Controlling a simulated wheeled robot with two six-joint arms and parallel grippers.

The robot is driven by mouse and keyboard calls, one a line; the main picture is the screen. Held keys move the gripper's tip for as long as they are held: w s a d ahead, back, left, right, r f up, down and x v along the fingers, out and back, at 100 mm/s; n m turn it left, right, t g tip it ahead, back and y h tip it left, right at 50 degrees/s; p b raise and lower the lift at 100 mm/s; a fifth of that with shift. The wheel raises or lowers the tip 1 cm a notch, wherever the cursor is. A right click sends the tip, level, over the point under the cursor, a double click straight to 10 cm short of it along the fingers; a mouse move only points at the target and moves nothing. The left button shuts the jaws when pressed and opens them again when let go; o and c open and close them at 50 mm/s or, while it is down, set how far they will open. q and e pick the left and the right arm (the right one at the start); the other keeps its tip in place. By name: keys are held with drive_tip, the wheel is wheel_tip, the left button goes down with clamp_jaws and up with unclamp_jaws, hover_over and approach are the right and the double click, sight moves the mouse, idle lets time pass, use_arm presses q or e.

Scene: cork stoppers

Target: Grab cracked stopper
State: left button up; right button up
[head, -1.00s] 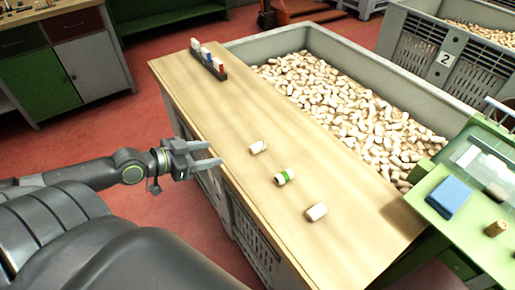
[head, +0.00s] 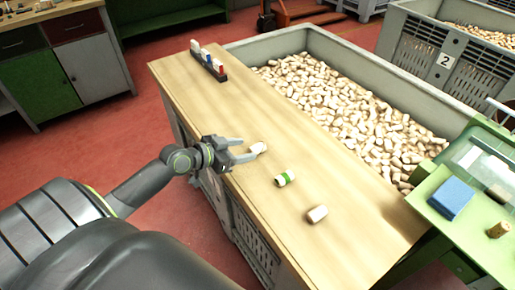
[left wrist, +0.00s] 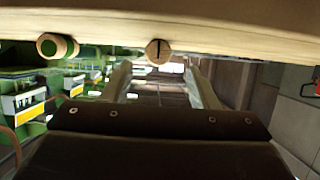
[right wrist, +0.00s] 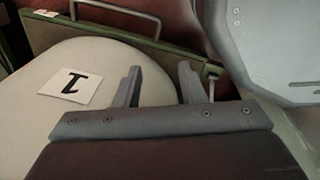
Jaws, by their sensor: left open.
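A pale cork stopper (head: 258,148) lies on the wooden bench top (head: 240,110). My left gripper (head: 248,149) is open and empty, its fingertips close beside that stopper at the bench's near edge. In the left wrist view the stopper's end (left wrist: 157,50) shows a dark line like a crack and sits between the finger directions, past the tips.
A grey crate (head: 310,38) full of corks stands behind the bench. A small rack (head: 209,66) is at its far left end.

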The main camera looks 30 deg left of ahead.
sight(251, 149)
use_arm(q)
drive_tip(key=shift+x, duration=2.35)
drive_tip(key=shift+s+d+f, duration=0.15)
drive_tip(key=shift+c, duration=0.3)
drive_tip(key=c, duration=1)
